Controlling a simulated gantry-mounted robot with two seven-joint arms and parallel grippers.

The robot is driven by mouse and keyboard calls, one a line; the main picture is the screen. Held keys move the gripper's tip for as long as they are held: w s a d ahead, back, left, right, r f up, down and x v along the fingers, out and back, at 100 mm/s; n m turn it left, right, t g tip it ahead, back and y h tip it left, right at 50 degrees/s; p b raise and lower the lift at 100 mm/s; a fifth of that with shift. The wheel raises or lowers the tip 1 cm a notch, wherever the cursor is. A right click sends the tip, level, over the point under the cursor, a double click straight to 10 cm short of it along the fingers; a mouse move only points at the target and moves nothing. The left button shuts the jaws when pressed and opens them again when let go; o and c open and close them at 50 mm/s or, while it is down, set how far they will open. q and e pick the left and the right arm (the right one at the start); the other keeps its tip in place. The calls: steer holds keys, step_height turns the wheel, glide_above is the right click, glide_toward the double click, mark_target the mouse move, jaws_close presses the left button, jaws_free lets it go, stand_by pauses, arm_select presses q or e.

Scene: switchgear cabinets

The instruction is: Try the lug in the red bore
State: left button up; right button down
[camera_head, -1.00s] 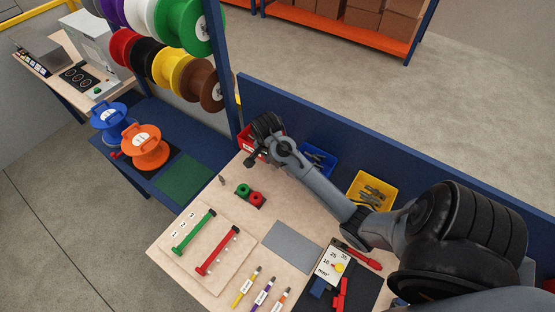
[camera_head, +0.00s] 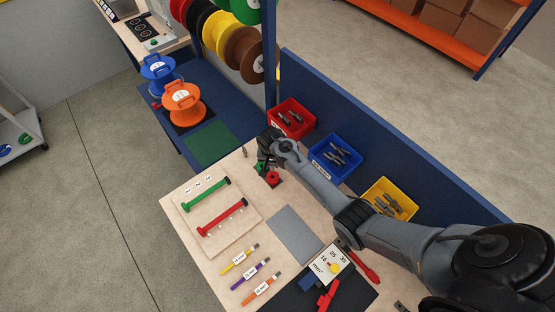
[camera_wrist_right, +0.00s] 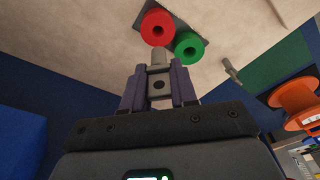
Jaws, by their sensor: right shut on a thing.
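My right gripper (camera_head: 264,165) is at the bore gauges on the bench. In the right wrist view its two fingers (camera_wrist_right: 160,88) are shut on a grey metal lug (camera_wrist_right: 159,70), whose barrel points towards the red bore (camera_wrist_right: 157,28). The lug's tip appears just short of the red ring's edge; I cannot tell whether they touch. The green bore (camera_wrist_right: 188,46) is beside the red one. In the head view the red bore (camera_head: 273,178) shows below the gripper, which partly covers the green one. My left gripper is not in view.
A small grey pin-like piece (camera_head: 244,152) stands near the gauges. Red (camera_head: 291,131), blue (camera_head: 318,172) and yellow (camera_head: 372,208) bins with lugs line the back panel. A board with green and red bars (camera_head: 223,238), labelled cables (camera_head: 240,262) and a grey mat (camera_head: 294,246) lie in front.

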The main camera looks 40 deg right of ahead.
mark_target(272, 170)
stand_by(0.4)
steer(key=shift+p, duration=0.3)
steer(key=shift+f+b, duration=1.8)
steer(key=shift+f, duration=0.9)
steer(key=shift+p, duration=0.45)
steer(key=shift+f, duration=0.1)
steer(key=shift+f+b, duration=0.3)
